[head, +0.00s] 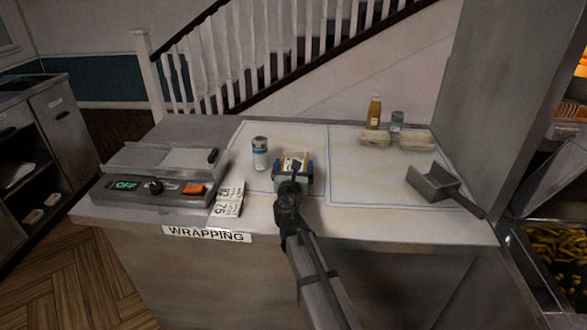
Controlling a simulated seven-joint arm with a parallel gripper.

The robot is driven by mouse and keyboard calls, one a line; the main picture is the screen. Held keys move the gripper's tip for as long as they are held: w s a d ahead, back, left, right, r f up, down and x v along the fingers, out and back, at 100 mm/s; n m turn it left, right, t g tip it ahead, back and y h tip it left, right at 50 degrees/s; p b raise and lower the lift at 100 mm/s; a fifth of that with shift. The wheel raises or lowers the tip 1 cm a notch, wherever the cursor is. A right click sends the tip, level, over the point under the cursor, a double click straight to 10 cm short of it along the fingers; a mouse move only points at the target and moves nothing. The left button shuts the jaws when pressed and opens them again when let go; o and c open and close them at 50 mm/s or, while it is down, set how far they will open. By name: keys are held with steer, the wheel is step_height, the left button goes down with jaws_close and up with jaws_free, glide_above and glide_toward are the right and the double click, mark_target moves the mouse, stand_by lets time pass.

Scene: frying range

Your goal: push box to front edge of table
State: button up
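A small white and orange item (295,160), perhaps the box, sits on the wrapping table (365,224) just beyond my gripper. My gripper (294,169) is low over the middle of the table, with its two blue-tipped fingers apart on either side of the item's near part. The gripper body hides much of the item, and I cannot tell whether the fingers touch it. Two pale, low food boxes, one on the left (375,139) and one on the right (417,140), stand at the back right. The table's front edge carries a "WRAPPING" label (207,234).
A white and blue can (260,154) stands left of my gripper. A wrapping machine (157,180) and printed paper (229,199) are further left. A yellow bottle (374,112) stands at the back. A metal scoop (437,185) lies right. The front middle-right of the table is clear.

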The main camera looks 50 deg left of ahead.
steer(key=c, duration=0.6)
steer(key=shift+s, duration=0.1)
steer(key=shift+d, duration=0.1)
steer(key=shift+s+a+v, duration=0.1)
steer(key=shift+v, duration=3.2)
steer(key=shift+s+a+v, duration=0.1)
steer(key=shift+s+v, duration=0.05)
steer(key=shift+v, duration=3.1)
steer(key=o, duration=0.8)
steer(key=v, duration=0.7)
steer(key=shift+s+d+r, duration=0.1)
steer(key=shift+s+d, duration=0.05)
